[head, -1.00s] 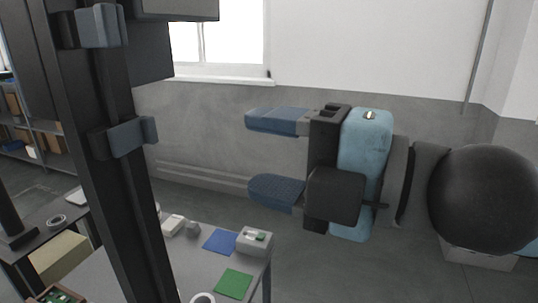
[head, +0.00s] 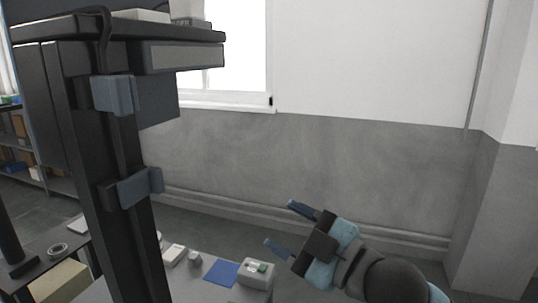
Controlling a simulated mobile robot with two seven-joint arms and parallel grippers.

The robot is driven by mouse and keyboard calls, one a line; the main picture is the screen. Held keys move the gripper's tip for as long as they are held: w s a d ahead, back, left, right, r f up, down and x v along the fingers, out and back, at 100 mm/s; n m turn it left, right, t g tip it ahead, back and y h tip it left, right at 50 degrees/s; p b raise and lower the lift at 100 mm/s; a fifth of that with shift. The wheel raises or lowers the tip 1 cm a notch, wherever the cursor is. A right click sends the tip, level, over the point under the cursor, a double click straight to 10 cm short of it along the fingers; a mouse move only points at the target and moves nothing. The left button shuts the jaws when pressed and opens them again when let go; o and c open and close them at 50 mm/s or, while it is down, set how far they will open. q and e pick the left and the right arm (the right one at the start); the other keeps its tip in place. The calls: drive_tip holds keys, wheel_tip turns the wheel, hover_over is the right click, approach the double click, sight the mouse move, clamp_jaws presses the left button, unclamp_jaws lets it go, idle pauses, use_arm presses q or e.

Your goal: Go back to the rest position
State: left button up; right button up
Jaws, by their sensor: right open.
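My right gripper (head: 284,226) comes in from the lower right of the head view. It is open, with its two blue-grey fingers apart and nothing between them. It points up and to the left, in front of the grey lower wall. My left gripper does not show in the head view.
A dark column (head: 120,230) with blue-grey brackets stands at the left, close to me. A grey table (head: 195,291) holds a blue mat (head: 221,272) and a white box (head: 256,273). A shelf (head: 20,150) stands at far left. The right side is mostly clear.

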drive_tip(key=d+f+m+t+h+p, duration=0.1)
drive_tip(key=d+f+m+h, duration=0.3)
drive_tip(key=f, duration=0.7)
drive_tip(key=d+f+m+t+h+p, duration=0.1)
drive_tip(key=d+f+m+h, duration=0.15)
drive_tip(key=f+m, duration=0.6)
drive_tip(key=s+d+f+m+g+h, duration=0.1)
drive_tip(key=s+d+f, duration=0.2)
drive_tip(key=s+f, duration=0.2)
drive_tip(key=s+d+f+m+g+h+p, duration=0.1)
drive_tip(key=s+f, duration=0.5)
drive_tip(key=f, duration=0.6)
drive_tip(key=s+d+f+m+g+h+p, duration=0.1)
drive_tip(key=s+d+f+h, duration=0.2)
drive_tip(key=s+d+f, duration=0.2)
wheel_tip(320, 180, down, 3)
drive_tip(key=shift+s+d+f, duration=0.2)
drive_tip(key=shift+s+d, duration=0.15)
drive_tip(key=shift+d, duration=0.15)
